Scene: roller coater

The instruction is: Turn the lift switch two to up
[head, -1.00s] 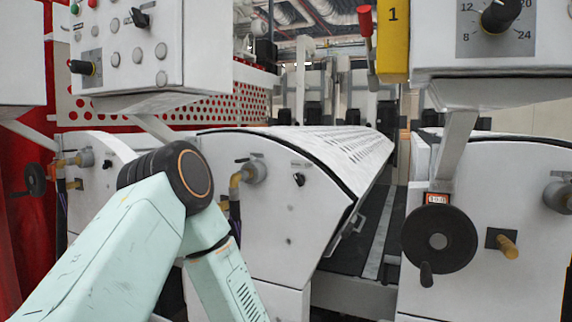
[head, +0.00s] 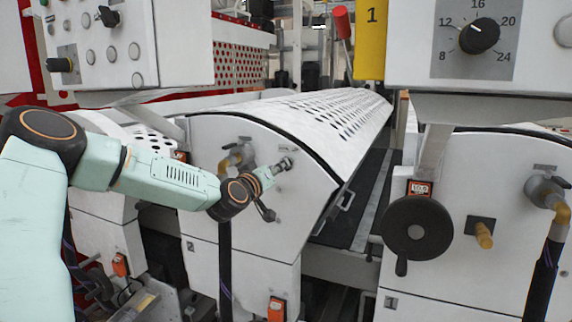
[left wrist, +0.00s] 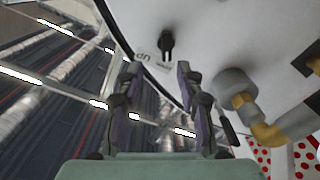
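A small black switch (left wrist: 167,43) is on the white front panel of the middle machine unit (head: 225,135). In the left wrist view, an inverted "UP" label (left wrist: 143,55) and other small lettering are beside it. My left gripper (head: 273,172) reaches this panel from the left in the head view, close to the switch area and partly covering it. In the left wrist view, its two fingers (left wrist: 158,80) are spread apart with nothing between them. The switch is beyond the tips, roughly in line with the gap. Contact cannot be told. My right gripper is not in view.
A valve fitting with a yellow elbow (left wrist: 240,100) is close beside the fingers; it also shows in the head view (head: 238,157). To the right are a black handwheel (head: 417,228) and a dial panel (head: 478,38). A button box (head: 100,40) is at upper left.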

